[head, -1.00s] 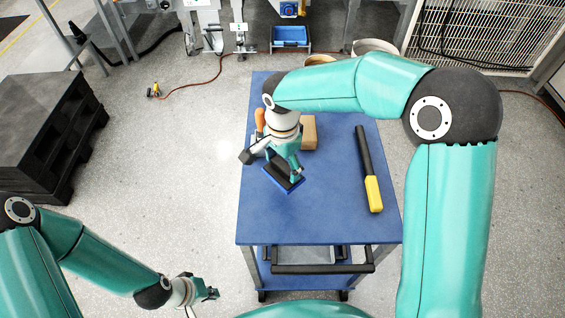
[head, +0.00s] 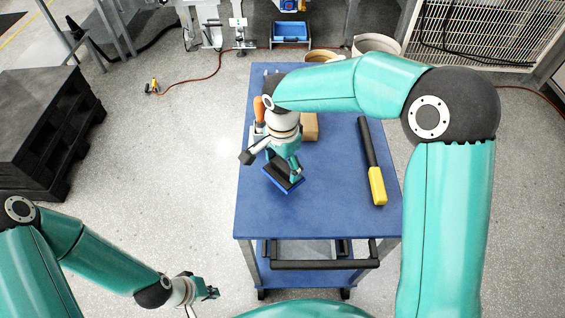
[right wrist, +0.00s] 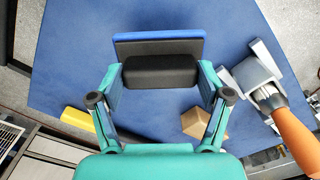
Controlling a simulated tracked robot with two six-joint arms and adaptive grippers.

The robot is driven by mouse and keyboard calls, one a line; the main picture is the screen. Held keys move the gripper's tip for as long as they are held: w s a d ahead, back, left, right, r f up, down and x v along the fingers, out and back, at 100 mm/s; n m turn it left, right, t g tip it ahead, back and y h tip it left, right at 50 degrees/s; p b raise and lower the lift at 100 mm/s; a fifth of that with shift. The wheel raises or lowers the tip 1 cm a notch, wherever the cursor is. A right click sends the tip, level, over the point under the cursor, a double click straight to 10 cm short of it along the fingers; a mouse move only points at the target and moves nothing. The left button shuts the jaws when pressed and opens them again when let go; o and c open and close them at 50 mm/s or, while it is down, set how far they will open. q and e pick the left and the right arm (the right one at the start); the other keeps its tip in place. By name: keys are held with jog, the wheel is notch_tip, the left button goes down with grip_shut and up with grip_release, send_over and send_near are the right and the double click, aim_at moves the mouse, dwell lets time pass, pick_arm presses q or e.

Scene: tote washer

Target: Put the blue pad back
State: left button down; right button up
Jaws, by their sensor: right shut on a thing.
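The blue pad (head: 278,184) has a thin blue base and a black block on top. My right gripper (head: 292,172) is shut on the black block (right wrist: 160,72), which sits between its two fingers in the right wrist view. The blue edge of the pad (right wrist: 160,40) shows beyond the block. The pad is over the blue cart top (head: 325,210), looking tilted; whether it touches the top I cannot tell. My left gripper (head: 208,293) is away from the cart at lower left, too small to read.
A grey holder (right wrist: 255,75) with an orange-handled tool (right wrist: 293,135) stands beside the right gripper. A cardboard-brown block (head: 309,127) is behind it. A black bar with a yellow grip (head: 376,186) lies on the right. The cart's front is clear.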

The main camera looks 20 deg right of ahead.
jog(key=shift+f, duration=0.1)
jog(key=shift+f+b, duration=0.35)
jog(key=shift+b, duration=0.25)
jog(key=shift+f, duration=0.15)
jog(key=shift+f+b, duration=0.6)
jog(key=shift+b, duration=0.1)
dwell(0.4)
jog(key=shift+f+b, duration=0.6)
jog(key=shift+b, duration=0.05)
jog(key=shift+f+b, duration=0.15)
jog(key=shift+b, duration=0.15)
jog(key=o, duration=1.6)
